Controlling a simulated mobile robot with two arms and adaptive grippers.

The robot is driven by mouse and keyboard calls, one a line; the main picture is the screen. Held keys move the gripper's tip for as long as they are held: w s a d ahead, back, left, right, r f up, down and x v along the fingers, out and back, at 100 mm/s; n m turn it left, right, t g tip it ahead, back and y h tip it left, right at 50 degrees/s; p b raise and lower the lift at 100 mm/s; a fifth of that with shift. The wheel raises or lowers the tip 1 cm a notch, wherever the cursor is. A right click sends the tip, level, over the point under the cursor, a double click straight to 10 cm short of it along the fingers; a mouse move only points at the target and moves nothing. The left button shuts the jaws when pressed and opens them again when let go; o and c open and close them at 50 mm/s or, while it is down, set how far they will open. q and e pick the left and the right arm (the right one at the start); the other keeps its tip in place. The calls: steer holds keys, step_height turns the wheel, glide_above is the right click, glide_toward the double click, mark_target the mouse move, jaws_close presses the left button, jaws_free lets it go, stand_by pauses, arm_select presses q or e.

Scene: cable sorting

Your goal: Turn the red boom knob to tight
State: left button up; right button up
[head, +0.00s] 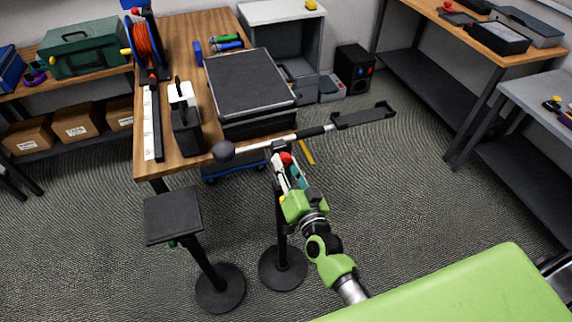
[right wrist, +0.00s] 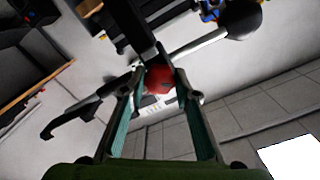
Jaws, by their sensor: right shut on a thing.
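The red boom knob (head: 286,158) sits on the boom stand (head: 281,225), just under the boom's clamp. It also shows in the right wrist view (right wrist: 158,79), between the fingertips. My right gripper (head: 285,163) reaches up to the knob from below right, and its fingers are closed on the knob's sides. In the right wrist view my right gripper (right wrist: 160,92) has one finger on each side of the knob. The boom (head: 312,132) lies across the stand top, with a dark ball at its left end and a cradle at its right end. Any tightness mark cannot be made out. My left gripper does not show.
A wooden table (head: 188,60) behind the stand holds a black case (head: 250,82), a cable reel (head: 146,40) and a black-and-white device (head: 186,118). A second stand with a square black top (head: 173,215) is at left. The floor to the right is open.

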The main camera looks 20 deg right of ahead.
steer(key=m, duration=0.5)
steer(key=shift+m, duration=0.3)
steer(key=m+b, duration=0.1)
steer(key=m, duration=0.4)
steer(key=shift+m, duration=0.3)
steer(key=o, duration=1.1)
steer(key=s, duration=1.2)
steer(key=shift+d, duration=0.2)
